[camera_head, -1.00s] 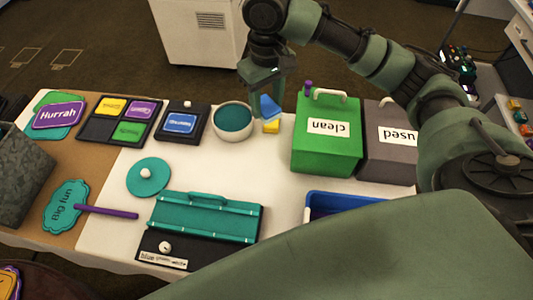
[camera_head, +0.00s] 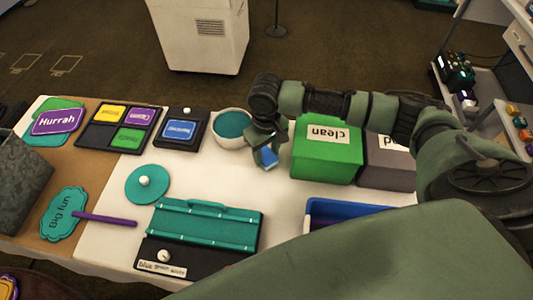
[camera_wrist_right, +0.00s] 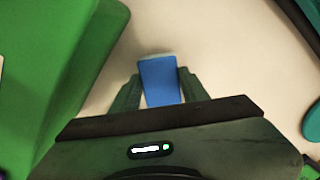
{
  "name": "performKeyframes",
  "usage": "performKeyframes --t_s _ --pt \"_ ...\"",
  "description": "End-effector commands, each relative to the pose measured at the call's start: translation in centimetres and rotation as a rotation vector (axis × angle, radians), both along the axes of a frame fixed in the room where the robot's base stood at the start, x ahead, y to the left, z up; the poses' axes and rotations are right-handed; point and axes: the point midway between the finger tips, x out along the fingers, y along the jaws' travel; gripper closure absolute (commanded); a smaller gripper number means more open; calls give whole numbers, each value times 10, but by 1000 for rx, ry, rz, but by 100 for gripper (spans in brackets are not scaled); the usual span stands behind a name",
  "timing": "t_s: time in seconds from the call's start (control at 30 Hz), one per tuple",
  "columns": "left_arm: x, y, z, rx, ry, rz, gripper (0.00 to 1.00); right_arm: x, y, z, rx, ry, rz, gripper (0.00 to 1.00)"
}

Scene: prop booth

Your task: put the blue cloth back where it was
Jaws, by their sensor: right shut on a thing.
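The blue cloth (camera_head: 268,158) is a small folded blue piece at the right gripper, over the white table left of the green "clean" box. In the right wrist view the cloth (camera_wrist_right: 160,80) sits between the two fingers, with a pale far edge. My right gripper (camera_head: 266,153) is shut on it, pointing down. The wrist view also shows the gripper (camera_wrist_right: 158,88), with the green box beside it at left. I cannot tell whether the cloth touches the table. My left gripper is not in view.
The green "clean" box (camera_head: 325,160) and grey "used" box (camera_head: 388,174) stand at right. Signs lie at left.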

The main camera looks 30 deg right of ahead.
Motion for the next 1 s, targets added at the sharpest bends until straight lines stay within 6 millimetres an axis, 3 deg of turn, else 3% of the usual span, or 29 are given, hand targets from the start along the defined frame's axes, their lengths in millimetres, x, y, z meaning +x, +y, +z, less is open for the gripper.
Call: performKeyframes --t_s 0.1,0.4,0.43,0.5,0.87,1.0 --pt "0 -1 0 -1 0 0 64 0 0 -10 -1 -1 1 88" --pt "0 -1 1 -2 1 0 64 0 0 -11 0 -1 0 88" --pt "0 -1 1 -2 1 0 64 0 0 -12 0 -1 1 53" --pt "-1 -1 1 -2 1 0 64 0 0 -12 -1 -1 1 34" --pt "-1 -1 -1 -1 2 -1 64 1 -1 -10 -1 -2 1 34" --pt "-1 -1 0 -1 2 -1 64 1 0 7 2 -4 0 34"
